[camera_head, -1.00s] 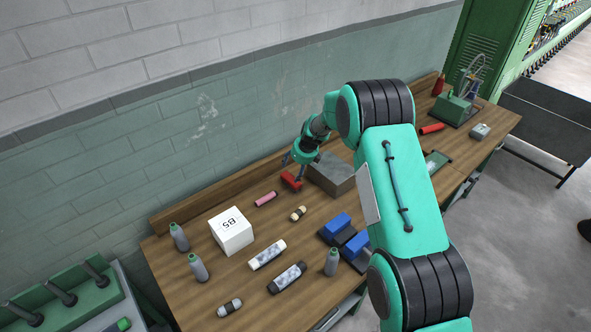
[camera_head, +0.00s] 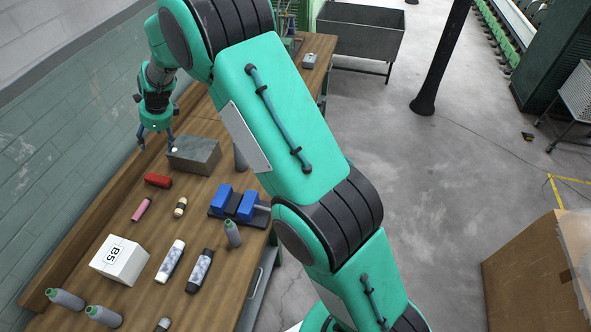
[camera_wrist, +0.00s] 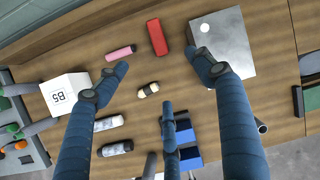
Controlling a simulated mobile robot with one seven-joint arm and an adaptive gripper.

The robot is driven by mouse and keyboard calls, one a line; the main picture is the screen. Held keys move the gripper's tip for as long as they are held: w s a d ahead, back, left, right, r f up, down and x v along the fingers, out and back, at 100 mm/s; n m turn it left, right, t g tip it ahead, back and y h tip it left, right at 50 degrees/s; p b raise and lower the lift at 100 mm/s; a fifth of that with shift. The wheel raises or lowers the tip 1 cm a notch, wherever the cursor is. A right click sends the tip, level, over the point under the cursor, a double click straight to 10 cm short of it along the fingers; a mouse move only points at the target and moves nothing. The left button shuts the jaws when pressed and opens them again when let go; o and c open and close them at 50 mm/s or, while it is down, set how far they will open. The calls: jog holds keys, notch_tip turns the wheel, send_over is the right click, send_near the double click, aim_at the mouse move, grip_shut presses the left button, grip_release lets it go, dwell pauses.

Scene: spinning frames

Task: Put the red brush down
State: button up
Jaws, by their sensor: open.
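The red brush (camera_head: 158,180) lies on the wooden table beside a grey metal block. It also shows in the wrist view (camera_wrist: 157,37), near the top centre. My gripper (camera_head: 156,142) hangs above the table, past the brush towards the back. In the wrist view my gripper (camera_wrist: 160,68) has its blue fingers spread wide with nothing between them. The brush is apart from the fingers.
The grey block (camera_head: 194,155) stands right of the brush. A pink roll (camera_head: 141,209), a small cream-and-black roll (camera_head: 180,207), a white B5 box (camera_head: 119,260) and blue-jawed vises (camera_head: 236,204) are nearby. A wooden ledge runs along the wall side.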

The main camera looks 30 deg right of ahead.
jog(key=s+d+r+n+t+h, duration=0.1)
jog(key=s+d+r+n, duration=0.55)
jog(key=s+r, duration=0.65)
jog(key=s+d+r+n, duration=0.5)
jog(key=s+d+r, duration=0.3)
jog(key=s+r, duration=0.45)
jog(key=s+d+n, duration=0.3)
jog(key=s, duration=0.7)
jog(key=s+d+n+h, duration=0.1)
jog(key=s+d+n, duration=0.2)
jog(key=s, duration=0.7)
jog(key=s+d+n+t, duration=0.1)
jog(key=s+d+n, duration=0.2)
jog(key=s, duration=0.7)
jog(key=shift+s+d+r+n+h, duration=0.15)
jog(key=shift+d+r+n+h, duration=0.25)
jog(key=shift+n, duration=0.45)
jog(key=shift+f, duration=0.1)
notch_tip(320, 180, down, 15)
jog(key=b, duration=1.5)
